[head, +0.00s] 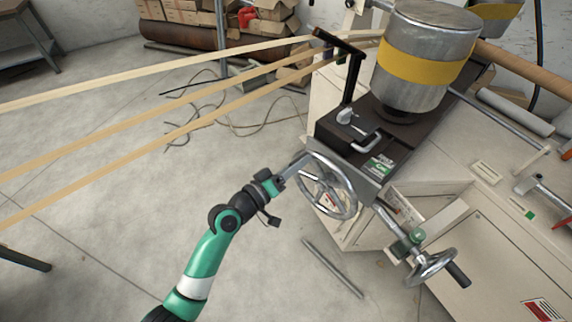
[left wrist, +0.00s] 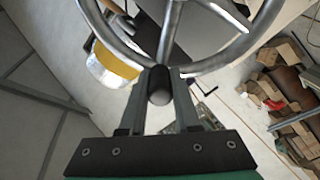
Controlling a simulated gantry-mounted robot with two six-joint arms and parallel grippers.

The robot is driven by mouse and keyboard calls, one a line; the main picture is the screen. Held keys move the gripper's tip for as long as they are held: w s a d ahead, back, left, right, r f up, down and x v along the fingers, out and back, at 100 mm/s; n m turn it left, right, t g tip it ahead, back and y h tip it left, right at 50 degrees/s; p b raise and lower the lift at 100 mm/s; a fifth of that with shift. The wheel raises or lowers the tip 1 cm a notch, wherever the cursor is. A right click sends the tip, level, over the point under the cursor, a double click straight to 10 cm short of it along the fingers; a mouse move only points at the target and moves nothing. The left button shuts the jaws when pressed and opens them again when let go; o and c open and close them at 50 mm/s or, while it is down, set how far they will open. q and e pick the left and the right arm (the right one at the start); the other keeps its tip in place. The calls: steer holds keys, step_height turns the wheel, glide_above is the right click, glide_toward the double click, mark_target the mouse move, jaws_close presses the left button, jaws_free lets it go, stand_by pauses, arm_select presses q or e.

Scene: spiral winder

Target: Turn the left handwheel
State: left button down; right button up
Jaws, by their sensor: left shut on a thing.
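The left handwheel (head: 328,185) is a spoked metal wheel on the near left end of the winder. Its rim and spokes also fill the top of the left wrist view (left wrist: 112,42). My left gripper (head: 299,165) reaches the wheel's upper left rim from the left. In the left wrist view its two fingers (left wrist: 160,92) are closed around a dark, rounded handle (left wrist: 160,84) at the rim. The handle is mostly hidden by the gripper in the head view. My right gripper is not in view.
A second handwheel (head: 432,267) with a dark handle sits to the lower right. A metal drum with a yellow band (head: 427,65) stands on the machine. Pale strips (head: 150,136) stretch across the left. A metal rod (head: 333,268) lies on the otherwise clear near floor.

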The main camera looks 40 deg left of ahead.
arm_select(q)
steer(key=a+f+n+b, duration=0.2)
steer(key=f+n+b, duration=0.1)
steer(key=f+n, duration=0.3)
steer(key=a+f+n+b, duration=0.3)
steer(key=f+n, duration=0.3)
steer(key=n, duration=0.3)
steer(key=shift+w+f, duration=0.15)
steer(key=shift+w, duration=0.25)
steer(key=c, duration=0.6)
jaws_free()
